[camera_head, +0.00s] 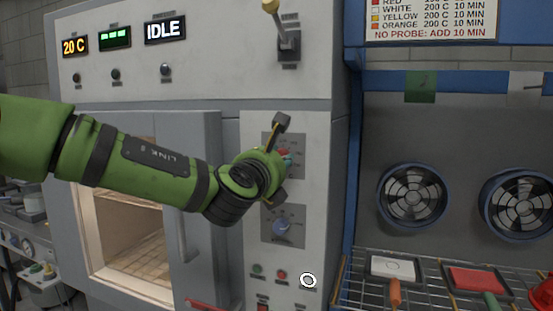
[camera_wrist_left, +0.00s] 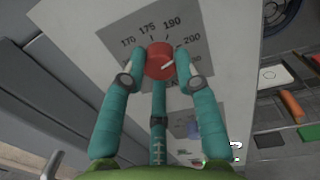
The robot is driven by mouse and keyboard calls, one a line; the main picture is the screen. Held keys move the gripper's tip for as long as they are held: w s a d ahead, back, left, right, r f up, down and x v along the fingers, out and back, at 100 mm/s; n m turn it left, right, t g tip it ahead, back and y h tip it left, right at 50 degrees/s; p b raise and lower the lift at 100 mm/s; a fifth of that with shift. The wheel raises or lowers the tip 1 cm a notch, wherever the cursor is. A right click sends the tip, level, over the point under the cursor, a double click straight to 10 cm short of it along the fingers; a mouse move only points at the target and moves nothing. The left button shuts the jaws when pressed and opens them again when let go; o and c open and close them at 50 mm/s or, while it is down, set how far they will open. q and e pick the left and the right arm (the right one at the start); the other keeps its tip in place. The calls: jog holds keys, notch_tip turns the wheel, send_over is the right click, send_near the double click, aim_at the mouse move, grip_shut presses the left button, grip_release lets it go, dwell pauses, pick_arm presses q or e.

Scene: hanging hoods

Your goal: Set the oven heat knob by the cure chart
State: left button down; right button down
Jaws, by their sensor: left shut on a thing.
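The red heat knob (camera_wrist_left: 159,61) sits on a grey dial plate marked 170, 175, 190 and 200. My left gripper (camera_wrist_left: 160,66) has its teal fingers shut around this knob. The knob's white line slants up to the right, roughly toward the 200 side; its exact reading I cannot tell. In the head view the knob (camera_head: 283,153) is mostly hidden behind my green wrist. The cure chart (camera_head: 430,18) at the top right reads 200 C 10 MIN for white, yellow and orange; its red line is cut off. My right gripper is out of view.
A blue-grey knob (camera_head: 282,228) sits below, above green and red buttons. A lever (camera_head: 288,40) juts out above. At right, white (camera_head: 393,268) and red (camera_head: 477,281) panels lie on a wire rack (camera_head: 430,292).

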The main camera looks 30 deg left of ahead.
pick_arm(q)
jog(key=shift+f+m, duration=0.3)
jog(key=shift+m, duration=0.2)
jog(key=c, duration=0.9)
grip_release()
jog(key=shift+w, duration=0.1)
jog(key=shift+r, duration=0.1)
jog(key=v, duration=1.2)
